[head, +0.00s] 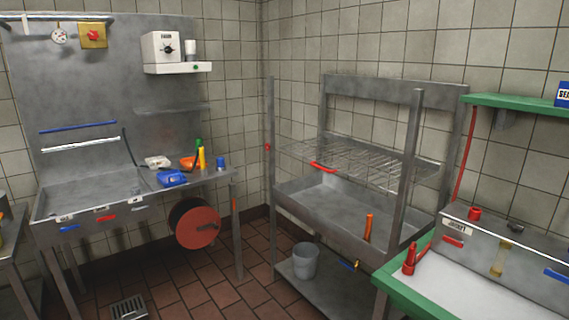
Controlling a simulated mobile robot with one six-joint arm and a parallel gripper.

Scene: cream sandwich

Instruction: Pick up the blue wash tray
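A small blue tray (172,179) sits on the steel draining board (212,181) to the right of the left-hand sink. It is the only blue tray-like thing I can make out. An orange scoop-like item (188,163) lies just behind it to the right, and a whitish item (157,162) is behind it. My gripper is not in view.
Yellow and green bottles (202,158) and a blue cup (221,163) stand close by on the board. A red hose reel (198,223) hangs below. A steel rack with basin (345,205) is at right, with a grey bucket (306,261) under it. Tiled floor (205,285) is open in front.

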